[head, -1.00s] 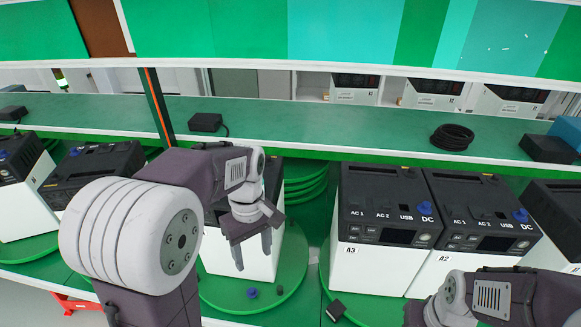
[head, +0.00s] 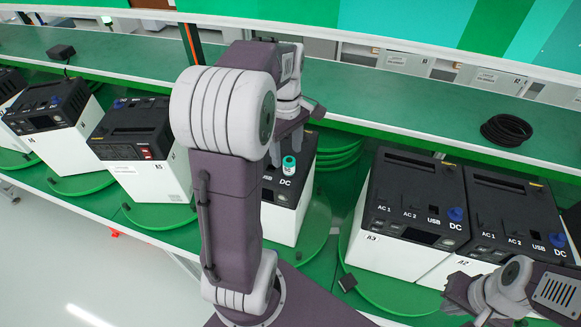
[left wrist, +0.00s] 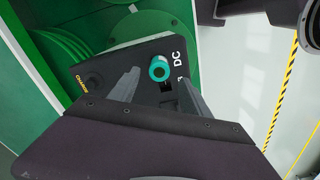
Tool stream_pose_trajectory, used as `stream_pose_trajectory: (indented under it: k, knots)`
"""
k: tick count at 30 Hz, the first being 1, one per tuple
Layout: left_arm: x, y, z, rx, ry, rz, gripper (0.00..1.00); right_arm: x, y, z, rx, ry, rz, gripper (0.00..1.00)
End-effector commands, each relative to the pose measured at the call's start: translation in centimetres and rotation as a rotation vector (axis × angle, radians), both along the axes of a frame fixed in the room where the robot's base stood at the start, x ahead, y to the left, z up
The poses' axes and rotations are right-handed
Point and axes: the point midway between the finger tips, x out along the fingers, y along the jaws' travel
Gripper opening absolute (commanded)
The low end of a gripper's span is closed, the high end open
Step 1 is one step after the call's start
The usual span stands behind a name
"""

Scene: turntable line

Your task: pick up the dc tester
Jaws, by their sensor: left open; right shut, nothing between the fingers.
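The dc tester, which I take to be the small white and teal cylinder (head: 288,165), stands on the DC socket of the middle black-topped power unit (head: 300,186). It also shows in the left wrist view, end-on with a teal ring (left wrist: 158,69), beside the "DC" letters. My left gripper (head: 285,145) is open over the unit's top. In the left wrist view its fingers (left wrist: 158,82) are apart, one to either side of the tester; I cannot tell whether they touch it. My right gripper (head: 452,290) is shut and empty at the lower right, in front of unit A2.
Units A3 (head: 411,200) and A2 (head: 500,215) stand to the right with blue caps on their DC sockets. More units (head: 135,135) stand on green turntables to the left. A shelf (head: 400,105) with a black cable coil (head: 506,130) runs behind. My left arm hides part of the middle unit.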

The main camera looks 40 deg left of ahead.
Motion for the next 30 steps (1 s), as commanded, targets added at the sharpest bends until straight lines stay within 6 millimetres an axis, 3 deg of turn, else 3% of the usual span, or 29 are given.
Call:
stream_pose_trajectory:
  k: [2,10,18,24,30]
  knots:
    - [0.1,-0.1,-0.3,0.000,0.001,-0.001,0.56,0.0,0.0,0.2,0.000,0.000,0.000,0.00]
    - [0.5,-0.4,-4.6,-0.001,0.003,0.000,0.56,0.0,0.0,1.6,0.000,0.000,0.000,0.00]
    - [0.6,-0.4,-5.2,0.000,-0.001,-0.001,0.56,0.0,0.0,1.6,0.000,0.000,0.000,0.00]
    - [0.6,-0.4,-5.2,0.000,-0.001,-0.001,0.00,0.0,0.0,1.6,0.000,0.000,0.000,0.00]
    - [0.6,-0.4,-5.2,0.001,-0.001,-0.001,0.00,0.0,0.0,1.6,0.000,0.000,0.000,0.00]
